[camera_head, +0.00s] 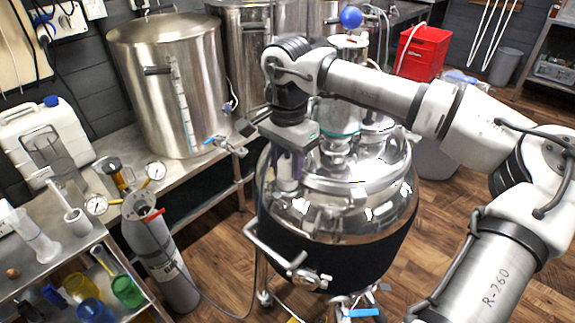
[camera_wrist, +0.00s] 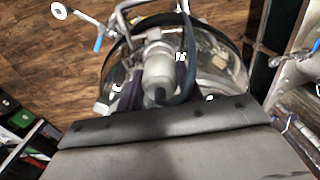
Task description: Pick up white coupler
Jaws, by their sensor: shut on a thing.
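My gripper (camera_head: 287,168) points down over the left part of the shiny steel tank (camera_head: 345,205), close to its domed lid. In the wrist view its two dark fingers (camera_wrist: 158,82) are closed on either side of a pale grey-white rounded piece, the white coupler (camera_wrist: 157,66). A dark hose (camera_wrist: 188,35) passes close beside the coupler; I cannot tell whether it is joined to it. In the head view the fingers and the lid's reflections make the coupler hard to make out. I cannot tell whether it touches the lid.
A clear vessel with a white top (camera_head: 347,48) stands over the lid behind my gripper. A large steel kettle (camera_head: 172,85) is on the bench at left. A grey gas cylinder (camera_head: 160,255) with gauges stands at lower left. A red container (camera_head: 423,52) is at back right. Wooden floor shows at right.

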